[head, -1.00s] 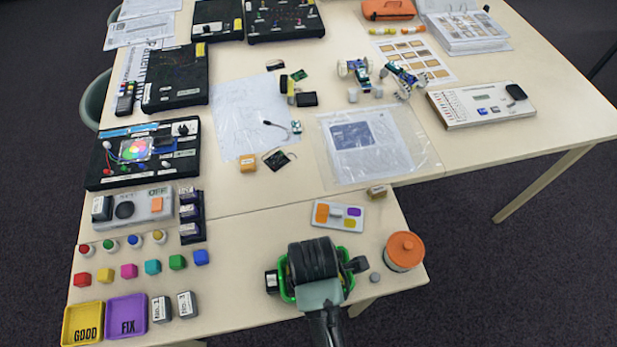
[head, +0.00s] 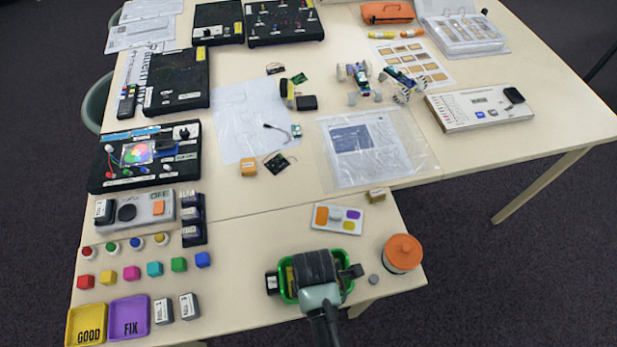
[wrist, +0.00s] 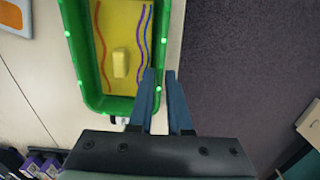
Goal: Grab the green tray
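The green tray (head: 347,287) stands near the front edge of the table, partly hidden under my gripper in the head view. In the wrist view the tray (wrist: 88,60) shows a green rim and a yellow floor with red, blue and purple lines. A small pale yellow block (wrist: 120,63) lies in it. My gripper (wrist: 160,75) has its two blue fingers close together on either side of the tray's right wall, one inside and one outside. The gap is about the wall's thickness, so it looks shut on the wall. I cannot tell whether the tray is lifted.
An orange-lidded jar (head: 403,253) and a small grey disc (head: 374,279) stand right of the tray. A white palette board (head: 338,219) lies behind it. Yellow (head: 86,323) and purple (head: 129,317) trays are at the left. The table's front-right edge is close.

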